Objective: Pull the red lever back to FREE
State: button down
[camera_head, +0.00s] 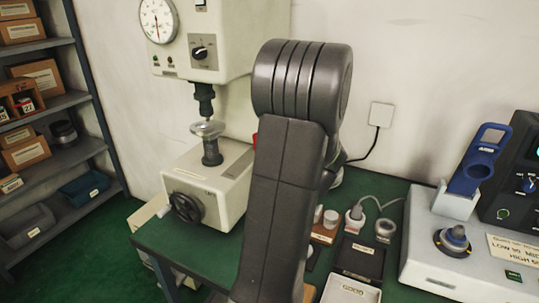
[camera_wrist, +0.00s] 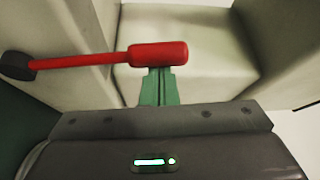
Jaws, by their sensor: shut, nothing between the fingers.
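The red lever (camera_wrist: 157,54) lies across the upper middle of the wrist view, with a thick red grip at its right end. Its thinner red rod runs left to a dark round pivot (camera_wrist: 16,66) on the side of a cream machine. My gripper (camera_wrist: 158,74) shows as green fingers, closed together and empty. The fingertips are right at the grip, partly covered by it; I cannot tell whether they touch it. In the head view only a sliver of red (camera_head: 254,139) shows beside my arm, which hides the gripper and most of the lever.
The cream press (camera_head: 206,180) with a dial gauge (camera_head: 158,20) stands on the green bench (camera_head: 155,238). Right of my arm are small trays (camera_head: 358,257), a corded probe (camera_head: 355,217) and a grey control unit (camera_head: 440,250). A shelf (camera_head: 70,150) with boxes stands at left.

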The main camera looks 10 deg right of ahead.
jog(key=s+a+f+n+t+y+b, duration=0.1)
jog(key=s+n+b, duration=0.4)
jog(key=b, duration=1.1)
jog(key=shift+a+f+y, duration=0.3)
jog(key=shift+a+y, duration=0.3)
jog(key=shift+a, duration=0.6)
jog(key=shift+s, duration=0.15)
jog(key=v, duration=1.3)
jog(key=shift+s+d+f+b, duration=0.15)
jog(key=shift+s+b, duration=0.1)
jog(key=shift+b, duration=0.05)
